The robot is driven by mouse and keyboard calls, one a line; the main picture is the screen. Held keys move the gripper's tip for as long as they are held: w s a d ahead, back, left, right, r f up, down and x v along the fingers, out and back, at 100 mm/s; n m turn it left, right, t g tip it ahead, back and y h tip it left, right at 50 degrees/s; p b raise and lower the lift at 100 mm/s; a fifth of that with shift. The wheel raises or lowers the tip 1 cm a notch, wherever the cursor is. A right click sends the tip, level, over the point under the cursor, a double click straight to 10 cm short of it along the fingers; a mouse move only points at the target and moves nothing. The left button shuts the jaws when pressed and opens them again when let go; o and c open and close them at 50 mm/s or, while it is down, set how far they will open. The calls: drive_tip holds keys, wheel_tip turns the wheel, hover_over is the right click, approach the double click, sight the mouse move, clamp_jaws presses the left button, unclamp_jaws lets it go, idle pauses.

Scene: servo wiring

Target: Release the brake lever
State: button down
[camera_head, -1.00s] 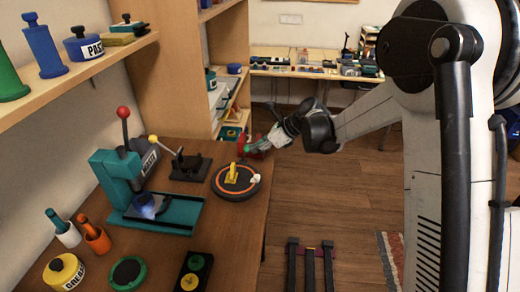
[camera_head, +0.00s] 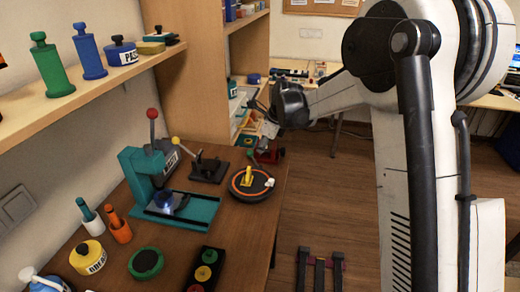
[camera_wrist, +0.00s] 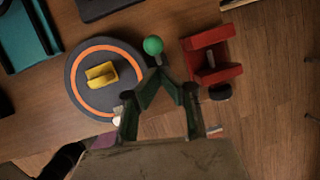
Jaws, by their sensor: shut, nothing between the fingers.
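A lever with a green ball knob (camera_wrist: 153,45) stands at the edge of the round turntable (camera_wrist: 75,96); which lever is the brake is not marked. The knob also shows in the head view (camera_head: 250,153). The turntable is dark with an orange ring and carries a yellow piece (camera_wrist: 102,75). My gripper (camera_wrist: 162,74) is shut and empty, its tips just below the knob in the wrist view; contact cannot be told. In the head view its fingers (camera_head: 262,112) are small, above the turntable's far side.
A red vise (camera_wrist: 212,60) sits right beside the knob. Left of the turntable are a black stand with a yellow-knobbed lever (camera_head: 208,167) and a teal press (camera_head: 140,175) with a red-knobbed lever. Open floor (camera_head: 330,190) lies to the right.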

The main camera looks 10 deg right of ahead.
drive_tip(key=shift+r, duration=0.5)
drive_tip(key=a+p+v, duration=0.1)
drive_tip(key=v, duration=1.2)
drive_tip(key=shift+s+r, duration=0.1)
drive_tip(key=shift+d, duration=0.1)
